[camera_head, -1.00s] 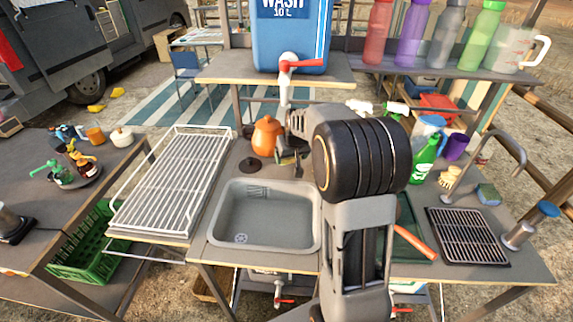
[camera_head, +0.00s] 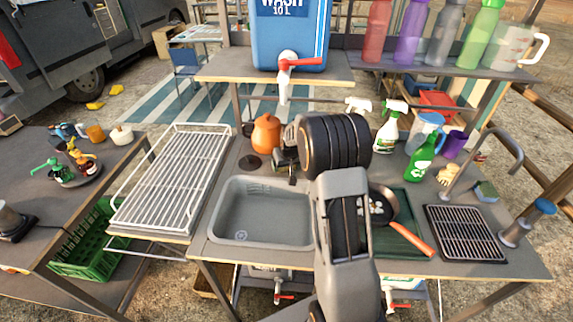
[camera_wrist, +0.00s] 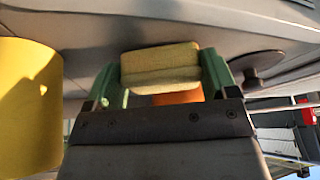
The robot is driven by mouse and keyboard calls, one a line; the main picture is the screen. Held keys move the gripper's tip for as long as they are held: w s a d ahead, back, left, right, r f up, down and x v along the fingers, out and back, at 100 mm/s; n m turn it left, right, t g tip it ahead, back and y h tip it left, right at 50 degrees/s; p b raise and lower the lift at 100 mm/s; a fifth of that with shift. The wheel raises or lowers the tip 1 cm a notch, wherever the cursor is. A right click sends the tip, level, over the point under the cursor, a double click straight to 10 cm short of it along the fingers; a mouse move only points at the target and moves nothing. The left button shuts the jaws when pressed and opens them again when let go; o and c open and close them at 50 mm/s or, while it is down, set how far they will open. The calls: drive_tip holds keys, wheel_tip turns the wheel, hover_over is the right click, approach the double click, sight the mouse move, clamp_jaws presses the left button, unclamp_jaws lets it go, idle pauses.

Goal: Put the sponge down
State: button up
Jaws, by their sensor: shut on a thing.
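A yellow sponge (camera_wrist: 160,68) sits between the two green fingers of my gripper (camera_wrist: 162,78) in the wrist view. The gripper is shut on it. In the head view my gripper (camera_head: 286,166) is partly hidden by my own arm. It is above the counter behind the sink (camera_head: 262,181), just right of the orange pot (camera_head: 266,132). I cannot make out the held sponge in the head view. Another sponge (camera_head: 486,190), blue-green and yellowish, lies on the counter at the right, near the tap.
A white wire rack (camera_head: 172,182) stands left of the sink. A dark lid (camera_head: 250,161) lies beside the pot. Right of my arm are a pan (camera_head: 388,202), a spray bottle (camera_head: 389,133), a green bottle (camera_head: 422,160) and a black grate (camera_head: 465,233).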

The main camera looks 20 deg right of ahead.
drive_tip(key=shift+f, duration=0.25)
drive_tip(key=o, duration=0.8)
drive_tip(key=shift+r, duration=0.1)
drive_tip(key=shift+c, duration=0.2)
drive_tip(key=shift+r, duration=0.45)
drive_tip(key=v, duration=0.7)
drive_tip(key=shift+b, duration=0.3)
drive_tip(key=shift+s, duration=0.1)
